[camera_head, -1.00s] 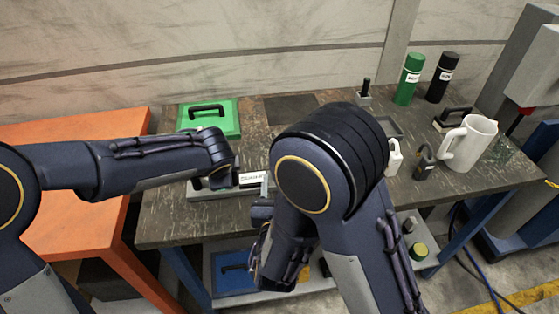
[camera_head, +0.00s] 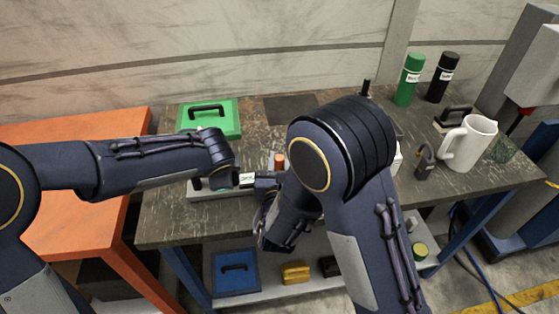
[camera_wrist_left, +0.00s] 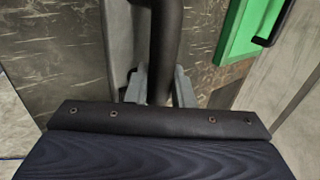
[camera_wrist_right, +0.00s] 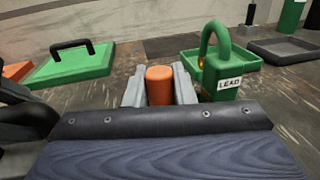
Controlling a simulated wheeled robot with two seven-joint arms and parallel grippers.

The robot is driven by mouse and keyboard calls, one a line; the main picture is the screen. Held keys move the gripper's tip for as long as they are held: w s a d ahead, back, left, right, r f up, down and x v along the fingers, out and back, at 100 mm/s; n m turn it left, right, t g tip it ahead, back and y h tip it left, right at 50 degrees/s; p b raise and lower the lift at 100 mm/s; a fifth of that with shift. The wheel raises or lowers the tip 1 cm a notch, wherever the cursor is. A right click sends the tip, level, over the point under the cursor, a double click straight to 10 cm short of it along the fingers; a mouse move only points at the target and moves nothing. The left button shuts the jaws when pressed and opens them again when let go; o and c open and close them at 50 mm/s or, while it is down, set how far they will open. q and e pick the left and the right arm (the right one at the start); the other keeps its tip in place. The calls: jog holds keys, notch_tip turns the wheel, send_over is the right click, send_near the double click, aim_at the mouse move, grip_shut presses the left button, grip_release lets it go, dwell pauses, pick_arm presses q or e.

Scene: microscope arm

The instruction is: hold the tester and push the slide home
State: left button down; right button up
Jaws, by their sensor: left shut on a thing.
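The tester shows in the head view as a grey base (camera_head: 215,194) with a white label (camera_head: 246,179). My left gripper (camera_head: 220,178) is over it from the left. In the left wrist view my left gripper (camera_wrist_left: 160,85) is shut on a dark upright bar (camera_wrist_left: 164,45). My right gripper (camera_head: 265,182) is close to the labelled right end of the tester; contact cannot be told. In the right wrist view an orange cylinder (camera_wrist_right: 159,86) shows between its fingers; whether it is gripped is unclear. The slide cannot be made out.
A green lidded case (camera_head: 222,122) lies behind the tester. A green padlock (camera_wrist_right: 222,75) labelled LEAD stands just right of my right fingers. A white jug (camera_head: 468,143), a dark padlock (camera_head: 425,163) and two bottles (camera_head: 409,80) stand further right. The lower shelf holds a blue box (camera_head: 235,279).

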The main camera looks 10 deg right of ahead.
grip_shut()
jog(key=shift+d, duration=0.85)
jog(key=o, duration=0.6)
grip_release()
jog(key=shift+c, duration=0.2)
